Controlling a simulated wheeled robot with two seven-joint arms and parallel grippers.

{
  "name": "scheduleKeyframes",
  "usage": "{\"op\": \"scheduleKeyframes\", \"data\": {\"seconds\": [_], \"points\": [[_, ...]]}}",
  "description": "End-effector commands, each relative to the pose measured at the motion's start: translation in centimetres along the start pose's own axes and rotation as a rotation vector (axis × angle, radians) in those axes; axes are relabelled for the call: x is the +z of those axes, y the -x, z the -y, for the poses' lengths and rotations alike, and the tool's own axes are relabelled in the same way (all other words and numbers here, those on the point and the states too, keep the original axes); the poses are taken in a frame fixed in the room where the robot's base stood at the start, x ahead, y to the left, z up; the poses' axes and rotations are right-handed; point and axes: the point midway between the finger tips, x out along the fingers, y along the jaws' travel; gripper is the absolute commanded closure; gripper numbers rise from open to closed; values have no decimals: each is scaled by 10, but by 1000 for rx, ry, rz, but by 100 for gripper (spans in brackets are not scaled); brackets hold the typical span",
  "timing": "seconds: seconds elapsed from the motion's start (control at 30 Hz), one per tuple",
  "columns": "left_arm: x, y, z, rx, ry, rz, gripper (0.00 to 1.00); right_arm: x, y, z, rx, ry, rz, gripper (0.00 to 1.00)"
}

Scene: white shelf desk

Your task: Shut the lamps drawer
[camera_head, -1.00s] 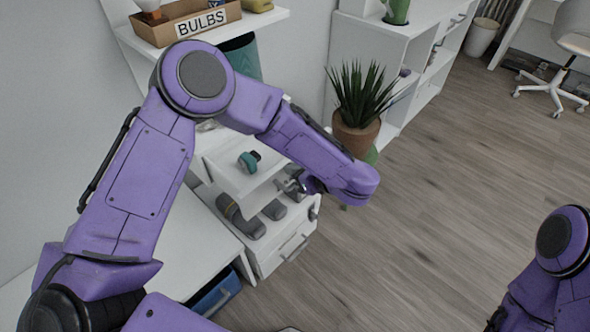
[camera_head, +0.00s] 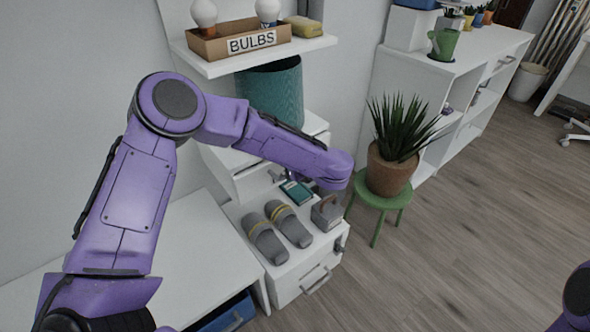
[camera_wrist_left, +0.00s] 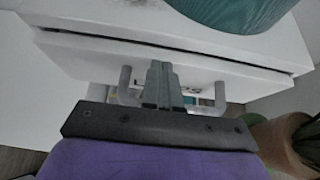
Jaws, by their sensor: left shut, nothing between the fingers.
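The upper white drawer (camera_head: 250,182) is under the teal pot, and its front is nearly flush with the cabinet. No lamps label is readable on it. In the left wrist view, the drawer front (camera_wrist_left: 90,62) has a narrow dark gap along its top edge. Its handle (camera_wrist_left: 221,96) shows as two posts. My left gripper (camera_wrist_left: 163,78) is shut and empty, with its fingers between the posts, close against the front. I cannot tell whether they touch. In the head view, my purple arm mostly hides this gripper. My right gripper is out of view; only part of that arm shows bottom right.
A lower white unit (camera_head: 300,283) juts out below, bearing grey slippers (camera_head: 264,238), a teal book (camera_head: 297,192) and a grey box-like object (camera_head: 326,213). A potted plant (camera_head: 388,175) on a green stool (camera_head: 375,199) stands right. A BULBS box (camera_head: 210,46) is above. Floor in front is clear.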

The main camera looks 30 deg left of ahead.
Motion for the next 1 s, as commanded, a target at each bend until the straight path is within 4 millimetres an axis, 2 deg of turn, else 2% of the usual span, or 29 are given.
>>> {"op": "scheduleKeyframes", "data": {"seconds": [0.2, 0.57, 0.67, 0.77, 1.0], "points": [[6, -7, -1, 2, 4, 6, 100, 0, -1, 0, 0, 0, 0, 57], [6, -6, -1, 5, 8, 10, 100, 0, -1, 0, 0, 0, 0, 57], [-2, 7, 2, 1, 4, 10, 100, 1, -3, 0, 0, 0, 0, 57], [-15, 29, 5, -3, -1, 10, 100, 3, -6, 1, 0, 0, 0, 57], [-15, 99, 7, -7, -2, 7, 100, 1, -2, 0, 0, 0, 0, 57]]}}
